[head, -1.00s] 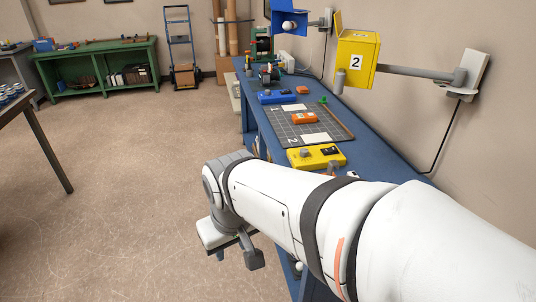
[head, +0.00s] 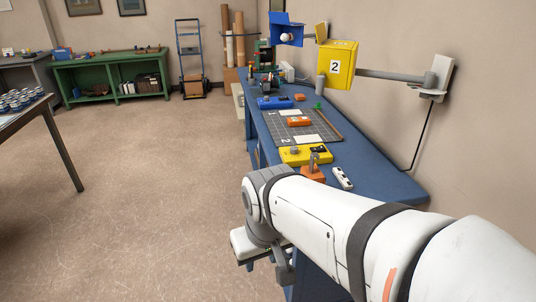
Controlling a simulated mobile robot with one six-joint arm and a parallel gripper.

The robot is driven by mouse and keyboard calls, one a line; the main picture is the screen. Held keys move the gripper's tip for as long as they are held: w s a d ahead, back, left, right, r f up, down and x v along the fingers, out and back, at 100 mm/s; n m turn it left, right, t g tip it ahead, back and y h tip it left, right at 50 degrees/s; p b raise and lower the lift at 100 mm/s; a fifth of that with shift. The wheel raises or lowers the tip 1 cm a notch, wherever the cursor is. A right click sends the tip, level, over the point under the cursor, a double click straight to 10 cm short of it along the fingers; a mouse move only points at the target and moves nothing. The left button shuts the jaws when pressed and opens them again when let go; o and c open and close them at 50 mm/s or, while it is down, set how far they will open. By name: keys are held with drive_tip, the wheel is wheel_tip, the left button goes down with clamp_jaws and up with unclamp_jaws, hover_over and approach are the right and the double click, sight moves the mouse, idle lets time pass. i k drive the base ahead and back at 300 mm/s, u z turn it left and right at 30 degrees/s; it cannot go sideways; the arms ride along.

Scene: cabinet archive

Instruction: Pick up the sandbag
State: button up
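I cannot pick out a sandbag with certainty. A small orange block (head: 300,121) lies on the dark gridded mat (head: 285,130) on the blue bench (head: 376,178). An orange piece with an upright grey post (head: 313,172) stands nearer, in front of a yellow control box (head: 303,155). A smaller orange block (head: 300,97) lies farther back beside a blue control box (head: 275,102). My gripper (head: 266,258) points down off the left side of the bench's near end, over or near the floor. Its fingers are partly hidden, so its opening is unclear.
A white remote-like item (head: 342,178) lies near my arm. A green workbench (head: 110,75) and hand truck (head: 190,60) stand behind.

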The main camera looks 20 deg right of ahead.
sight(312, 171)
drive_tip(key=z, duration=0.95)
drive_tip(key=i, duration=0.5)
drive_tip(key=z, duration=0.1)
drive_tip(key=k, duration=0.55)
drive_tip(key=u, duration=1.85)
drive_tip(key=i, duration=1.4)
drive_tip(key=z, duration=0.8)
